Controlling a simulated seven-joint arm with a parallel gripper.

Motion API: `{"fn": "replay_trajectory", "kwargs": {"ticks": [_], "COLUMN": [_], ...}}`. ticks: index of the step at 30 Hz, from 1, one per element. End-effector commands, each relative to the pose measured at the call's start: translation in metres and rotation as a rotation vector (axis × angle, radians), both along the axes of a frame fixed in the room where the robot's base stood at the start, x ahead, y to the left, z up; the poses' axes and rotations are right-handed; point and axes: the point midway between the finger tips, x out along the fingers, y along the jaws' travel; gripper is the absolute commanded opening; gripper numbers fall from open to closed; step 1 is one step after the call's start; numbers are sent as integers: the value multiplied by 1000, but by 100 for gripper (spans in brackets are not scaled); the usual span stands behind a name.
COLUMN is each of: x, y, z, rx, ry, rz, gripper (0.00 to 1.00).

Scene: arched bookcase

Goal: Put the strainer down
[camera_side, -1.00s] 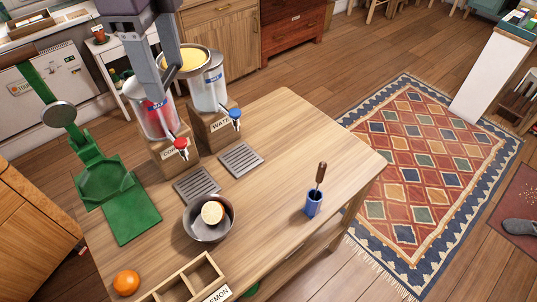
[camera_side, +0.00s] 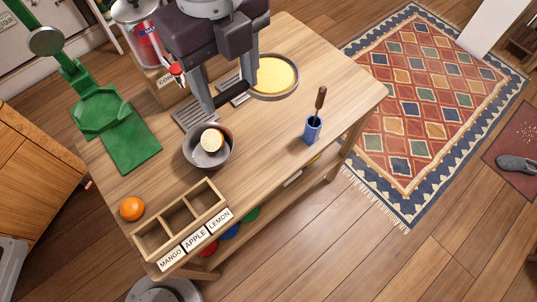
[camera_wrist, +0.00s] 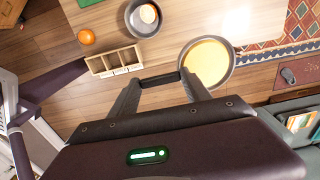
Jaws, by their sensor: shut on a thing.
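The strainer is a round metal-rimmed pan with a yellow inside (camera_side: 273,77) and a dark handle. My gripper (camera_side: 231,98) is shut on that handle, with one finger on each side of it. The strainer is at the right of my fingers, over the far part of the wooden table (camera_side: 285,130). I cannot tell how high it is above the table. In the wrist view the strainer (camera_wrist: 207,64) lies right of my gripper (camera_wrist: 160,79) and looks about level.
A metal bowl (camera_side: 192,152) with a cut fruit stands left of a blue cup (camera_side: 312,131) holding a tool. A green press (camera_side: 105,115), a red-tap dispenser (camera_side: 140,45), an orange (camera_side: 132,208) and a labelled wooden tray (camera_side: 148,241) surround it.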

Motion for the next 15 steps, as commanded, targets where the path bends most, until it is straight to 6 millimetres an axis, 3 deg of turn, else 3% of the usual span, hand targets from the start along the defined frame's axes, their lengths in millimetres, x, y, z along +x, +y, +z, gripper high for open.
{"fn": "replay_trajectory", "kwargs": {"ticks": [9, 12, 15], "x": [-1, 0, 0], "y": [2, 1, 1], "z": [-151, -181, -199], "rx": [7, 4, 2], "ry": [6, 1, 1], "rz": [1, 1, 1], "gripper": [2, 2, 2]}}
